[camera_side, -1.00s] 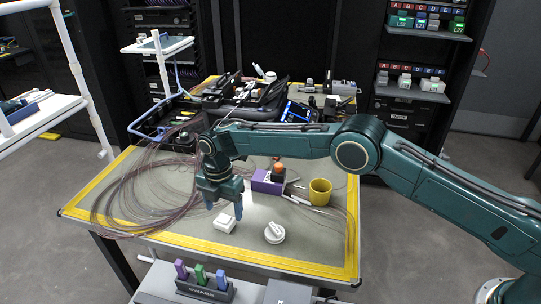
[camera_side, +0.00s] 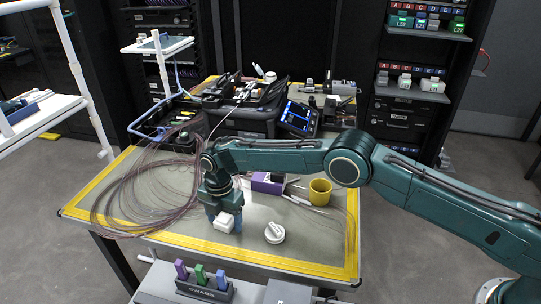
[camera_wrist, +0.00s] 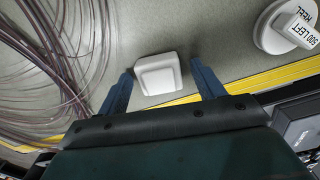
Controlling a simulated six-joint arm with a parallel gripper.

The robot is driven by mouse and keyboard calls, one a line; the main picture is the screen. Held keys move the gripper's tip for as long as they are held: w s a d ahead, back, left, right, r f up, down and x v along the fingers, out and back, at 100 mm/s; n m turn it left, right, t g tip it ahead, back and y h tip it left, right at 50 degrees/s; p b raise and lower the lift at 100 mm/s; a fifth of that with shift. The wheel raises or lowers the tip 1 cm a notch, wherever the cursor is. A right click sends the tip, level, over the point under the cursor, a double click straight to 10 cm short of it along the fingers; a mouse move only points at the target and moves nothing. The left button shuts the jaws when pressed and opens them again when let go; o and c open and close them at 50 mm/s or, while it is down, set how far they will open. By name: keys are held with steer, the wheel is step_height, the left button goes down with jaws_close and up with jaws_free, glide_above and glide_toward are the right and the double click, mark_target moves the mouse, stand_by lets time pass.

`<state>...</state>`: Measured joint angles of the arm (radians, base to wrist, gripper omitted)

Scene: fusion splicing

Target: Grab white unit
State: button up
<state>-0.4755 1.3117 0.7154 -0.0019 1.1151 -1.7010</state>
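The white unit (camera_side: 224,222) is a small, rounded white block lying on the table near its front edge. It also shows in the wrist view (camera_wrist: 158,74), between the tips of my two blue fingers. My gripper (camera_side: 225,221) points down at the white unit, low over the table. In the wrist view my gripper (camera_wrist: 163,82) is open, with one finger on each side of the white unit and a gap showing on both sides. In the side view the fingers partly hide the unit's edges.
A round white reel (camera_side: 275,233) with a label sits just right of the unit. Loops of thin brown fibre (camera_side: 150,195) cover the table's left. A purple block (camera_side: 266,184) and a yellow cup (camera_side: 320,192) stand behind. The front right of the table is clear.

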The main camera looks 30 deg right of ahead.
mark_target(224, 218)
steer(key=c, duration=0.9)
steer(key=shift+r, duration=0.15)
step_height(224, 218, up, 20)
stand_by(0.7)
